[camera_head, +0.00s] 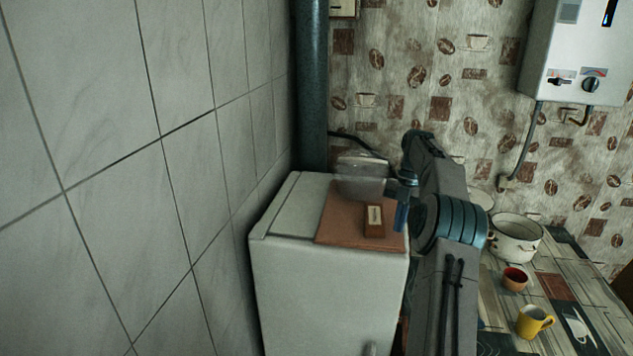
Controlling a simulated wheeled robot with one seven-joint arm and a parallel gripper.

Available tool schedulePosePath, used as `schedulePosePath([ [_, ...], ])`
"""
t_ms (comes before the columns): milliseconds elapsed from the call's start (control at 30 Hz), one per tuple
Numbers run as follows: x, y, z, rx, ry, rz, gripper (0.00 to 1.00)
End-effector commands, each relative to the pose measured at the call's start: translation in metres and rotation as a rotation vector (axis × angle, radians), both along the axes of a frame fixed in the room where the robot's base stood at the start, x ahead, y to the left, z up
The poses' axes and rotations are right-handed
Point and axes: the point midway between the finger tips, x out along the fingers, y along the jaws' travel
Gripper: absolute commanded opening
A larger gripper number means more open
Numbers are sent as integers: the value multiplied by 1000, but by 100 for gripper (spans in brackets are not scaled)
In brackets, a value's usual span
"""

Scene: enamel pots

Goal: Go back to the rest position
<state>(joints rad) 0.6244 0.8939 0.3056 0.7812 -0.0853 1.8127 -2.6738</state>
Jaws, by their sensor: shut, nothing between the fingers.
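My gripper (402,215) is over the right edge of the top of a white cabinet (325,310). It points down beside a small brown block with a pale label (374,222). Its fingers are shut with nothing held; my arm partly hides them. The block lies on a brown board (335,215) on the cabinet top. I cannot tell whether the fingertips touch the board.
A clear, see-through object (360,184) is at the back of the cabinet top. To the right, a table (555,287) bears a white enamel pot (515,247), a red bowl (515,279) and a yellow mug (533,322). A tiled wall (110,200) borders the left.

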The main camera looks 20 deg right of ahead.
Motion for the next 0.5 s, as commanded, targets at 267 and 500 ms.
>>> schedulePosePath([
  [267, -1, 30, 16, -76, 12, -105, 0],
  [500, -18, 91, 44, -230, 10, -389, 0],
])
